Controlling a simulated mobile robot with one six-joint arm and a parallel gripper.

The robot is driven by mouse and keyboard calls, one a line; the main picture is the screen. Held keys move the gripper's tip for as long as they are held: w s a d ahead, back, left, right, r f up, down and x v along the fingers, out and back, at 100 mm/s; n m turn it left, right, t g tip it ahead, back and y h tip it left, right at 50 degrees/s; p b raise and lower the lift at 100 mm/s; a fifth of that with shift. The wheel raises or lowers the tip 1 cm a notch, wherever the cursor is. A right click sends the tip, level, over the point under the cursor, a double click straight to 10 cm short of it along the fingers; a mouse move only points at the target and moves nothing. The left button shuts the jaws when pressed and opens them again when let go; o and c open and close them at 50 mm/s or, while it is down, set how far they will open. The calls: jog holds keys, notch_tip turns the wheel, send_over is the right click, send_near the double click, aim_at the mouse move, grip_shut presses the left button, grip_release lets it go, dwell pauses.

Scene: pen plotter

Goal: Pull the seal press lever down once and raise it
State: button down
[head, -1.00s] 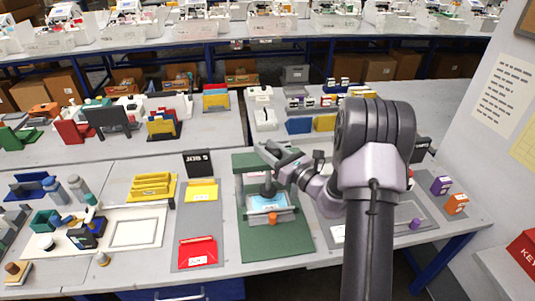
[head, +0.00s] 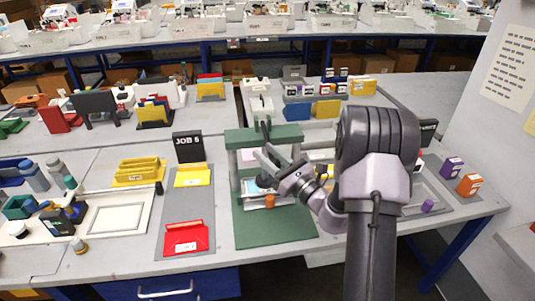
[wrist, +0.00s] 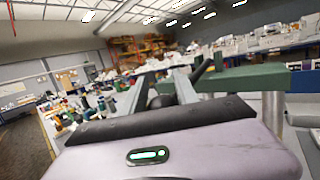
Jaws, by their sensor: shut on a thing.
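The seal press has a green frame with a crossbar (head: 240,138) and a flat green base (head: 275,229) on the bench. The crossbar also shows at the right in the wrist view (wrist: 245,78). A dark lever part (head: 265,130) stands up at the crossbar; a dark rod shows beside my fingers in the wrist view (wrist: 203,70). My gripper (head: 268,158) is in front of the press, just below the crossbar, with its fingers shut on the lever. The gripped part is mostly hidden between the fingers. An orange knob (head: 270,201) sits low at the front of the press.
A red tray (head: 187,238), a yellow tray (head: 193,176) and a black JOBS sign (head: 188,147) stand left of the press. Purple (head: 452,167) and orange (head: 468,185) boxes lie at the right. The front of the green base is clear.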

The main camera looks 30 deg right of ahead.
jog(key=shift+s+a+f, duration=0.2)
jog(key=shift+a+f, duration=0.1)
jog(key=shift+f, duration=0.45)
jog(key=c, duration=1.1)
grip_release()
jog(key=shift+s+a, duration=0.15)
jog(key=shift+o, duration=1)
jog(key=shift+a+r, duration=0.1)
jog(key=shift+a, duration=0.05)
jog(key=r+v, duration=0.1)
jog(key=v, duration=1.6)
jog(key=shift+d+p, duration=0.4)
jog(key=shift+s, duration=0.1)
